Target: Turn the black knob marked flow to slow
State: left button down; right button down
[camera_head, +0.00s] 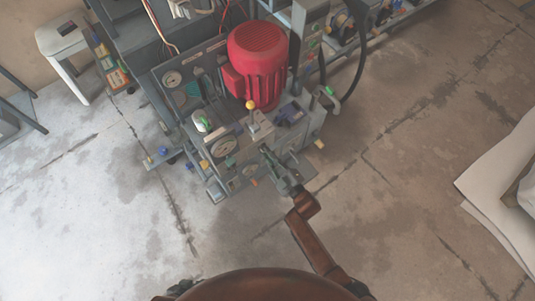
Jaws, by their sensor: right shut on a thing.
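The plate press (197,128) stands at the upper middle, with a red motor (258,60) on top and gauges on its front. My right gripper (265,152) reaches in from the lower right to the front right part of the machine. It is shut on a small dark part there, which looks to be the black knob. The fingers mostly hide the knob, so its pointer and the flow and slow markings cannot be read. My left gripper is not in view.
A yellow-topped lever (250,104) stands upright close behind my right gripper. A black hose (358,68) hangs at the machine's right. A white stool (63,38) is at the upper left. Floor in front is clear.

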jog(key=shift+d+f, duration=0.1)
jog(key=c, duration=2)
grip_release()
jog(key=v, duration=1.2)
